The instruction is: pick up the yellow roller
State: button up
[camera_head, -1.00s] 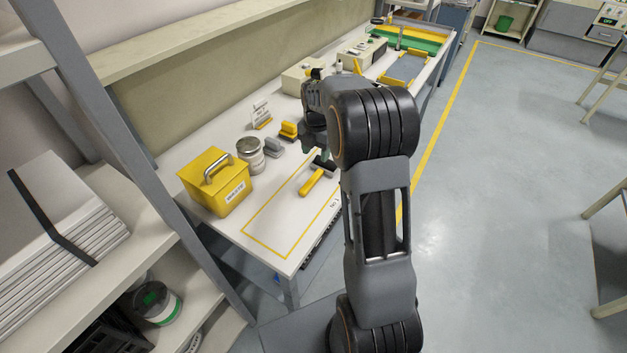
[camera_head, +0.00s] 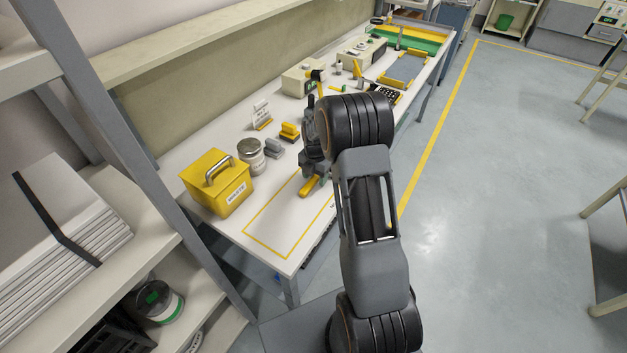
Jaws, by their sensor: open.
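The yellow roller (camera_head: 307,190) lies on the white table inside a yellow outlined rectangle. Its yellow handle end shows, pointing to the lower left; its dark head is hidden behind my gripper and arm. My gripper (camera_head: 313,169) is open and points down, over or right at the roller. I cannot tell whether the fingers touch it or how high they are above the table.
A yellow box (camera_head: 207,183) with a metal handle, a lidded tin (camera_head: 250,156), a grey block tool (camera_head: 274,149) and a yellow block tool (camera_head: 289,132) stand left of my gripper. The front part of the outlined rectangle (camera_head: 262,243) is clear.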

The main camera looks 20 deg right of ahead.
jog(key=shift+c, duration=0.4)
grip_shut()
